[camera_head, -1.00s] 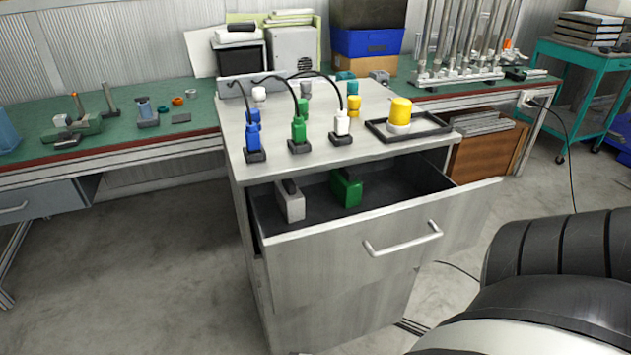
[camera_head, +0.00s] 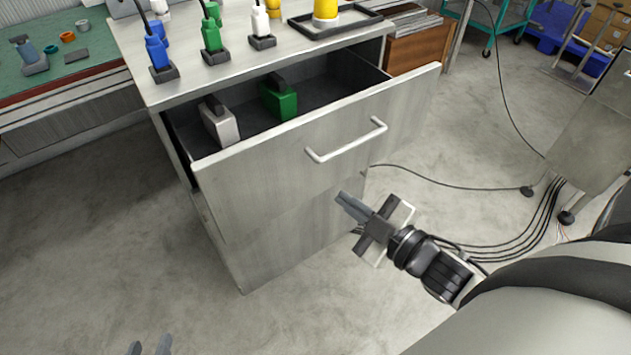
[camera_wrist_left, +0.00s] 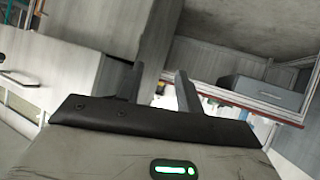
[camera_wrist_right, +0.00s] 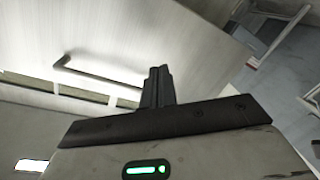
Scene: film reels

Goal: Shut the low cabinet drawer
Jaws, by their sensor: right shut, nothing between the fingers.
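The low cabinet (camera_head: 130,60) has its grey top drawer (camera_head: 255,165) pulled out. A white bar handle (camera_head: 350,143) is on the drawer front. A white block (camera_head: 220,125) and a green block (camera_head: 280,100) stand inside the drawer. My right gripper (camera_head: 342,198) is shut and empty, below the handle in the head view; the handle also shows left of its fingers in the right wrist view (camera_wrist_right: 90,76). My left gripper (camera_head: 148,347) shows only its fingertips at the bottom edge; its fingers are apart and empty in the left wrist view (camera_wrist_left: 160,80).
Blue, green and white plugs, a yellow item (camera_head: 326,10) and a dark tray (camera_head: 350,24) are on the cabinet top. A green workbench (camera_head: 90,82) stands at left. Cables (camera_head: 480,187) run over the floor at right. The floor in front is clear.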

